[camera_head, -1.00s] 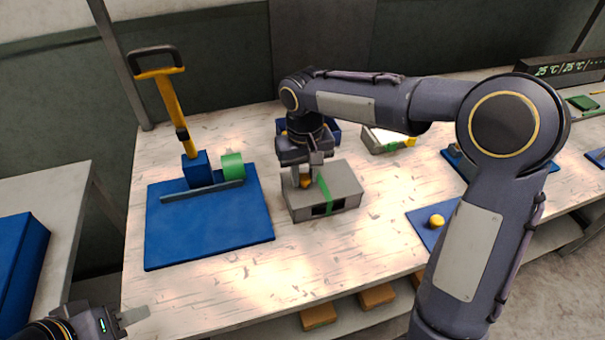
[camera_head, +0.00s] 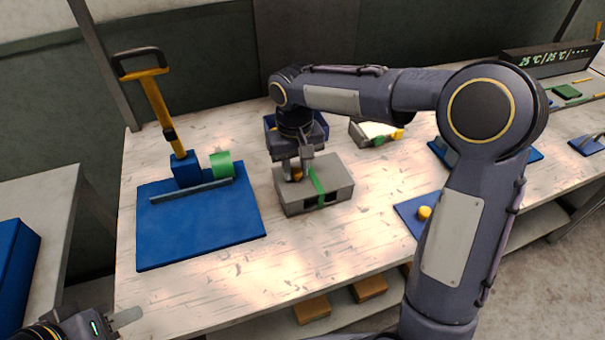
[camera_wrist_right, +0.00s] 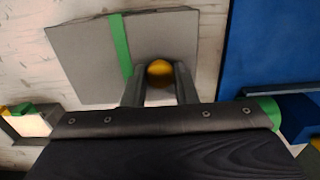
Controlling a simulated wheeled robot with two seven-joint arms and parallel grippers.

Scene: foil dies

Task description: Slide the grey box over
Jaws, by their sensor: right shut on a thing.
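The grey box (camera_head: 330,183) has a green stripe over it and a dark slot in its front side. It sits on the pale table right of the blue mat. My right gripper (camera_head: 297,175) reaches down from above at the box's left part and is shut on a small orange-yellow knob on the box top. The right wrist view shows its two fingers either side of the round yellow knob (camera_wrist_right: 160,70), with the grey box (camera_wrist_right: 80,62) beyond. My left gripper (camera_head: 125,317) is at the lower left, apart from the table's things; its fingers are only partly seen.
The blue mat (camera_head: 200,235) with a yellow-handled lever press (camera_head: 165,120) and a green roll (camera_head: 221,165) lies left of the box. A blue bin (camera_head: 270,125) stands behind my right gripper. A smaller blue mat with a yellow knob (camera_head: 425,212) lies to the right. The table front is clear.

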